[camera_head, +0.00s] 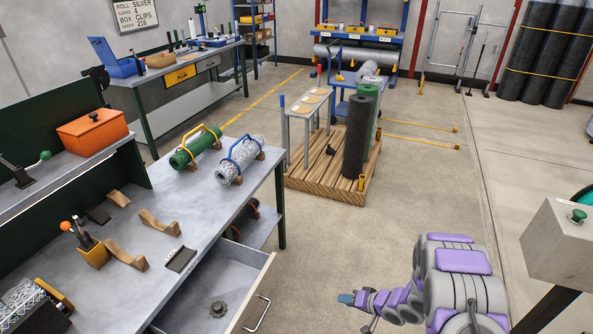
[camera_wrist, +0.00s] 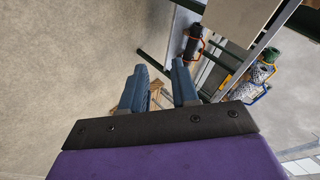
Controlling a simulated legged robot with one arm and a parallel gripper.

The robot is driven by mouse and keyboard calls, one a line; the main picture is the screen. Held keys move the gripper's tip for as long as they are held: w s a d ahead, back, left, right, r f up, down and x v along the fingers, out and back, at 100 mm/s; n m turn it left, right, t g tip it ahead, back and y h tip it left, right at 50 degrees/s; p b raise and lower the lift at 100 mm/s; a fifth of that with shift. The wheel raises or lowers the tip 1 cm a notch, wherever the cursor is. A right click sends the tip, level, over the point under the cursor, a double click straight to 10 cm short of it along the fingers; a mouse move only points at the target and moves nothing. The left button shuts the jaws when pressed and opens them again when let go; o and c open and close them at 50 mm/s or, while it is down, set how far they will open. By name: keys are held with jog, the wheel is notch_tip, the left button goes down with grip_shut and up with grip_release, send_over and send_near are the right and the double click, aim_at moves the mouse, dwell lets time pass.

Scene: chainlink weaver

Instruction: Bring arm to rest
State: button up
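My arm (camera_head: 462,275), grey with purple covers, is at the lower right of the head view, over the open floor to the right of the workbench. It reaches left from its thick body and is bent. My gripper (camera_head: 347,298) has blue fingers and points left toward the open drawer, apart from it. In the wrist view my gripper (camera_wrist: 159,72) shows its two blue fingers spread with a gap between them.
An open drawer (camera_head: 225,300) juts from the workbench (camera_head: 205,215). A green roll (camera_head: 195,149) and a silver mesh roll (camera_head: 240,160) lie on the bench. A wooden pallet (camera_head: 330,178) bears upright rolls. A control box (camera_head: 560,245) stands at right. The middle floor is clear.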

jog(key=w+d+r+h, duration=0.3)
jog(key=d+r+h, duration=0.4)
jog(key=d+r, duration=0.45)
jog(key=s+d+r+g+h, duration=0.1)
jog(key=s+d+r+h, duration=0.15)
jog(key=r, duration=0.45)
jog(key=s+d+r+g+h, duration=0.1)
jog(key=s+r+h, duration=0.1)
jog(key=s+r, duration=0.35)
jog(key=s+a+r+g+y, duration=0.1)
jog(key=s+a+r, duration=0.3)
jog(key=s, duration=0.7)
jog(key=s+a+r+n+g+y, duration=0.1)
jog(key=s+a+r+g, duration=0.2)
jog(key=s+a+r, duration=0.2)
jog(key=s+a+r+n+g+y, duration=0.1)
jog(key=s+a+r, duration=0.4)
jog(key=s, duration=1.2)
jog(key=a+g+y, duration=0.1)
jog(key=a, duration=0.3)
jog(key=shift+a+r, duration=0.15)
jog(key=shift+a, duration=0.2)
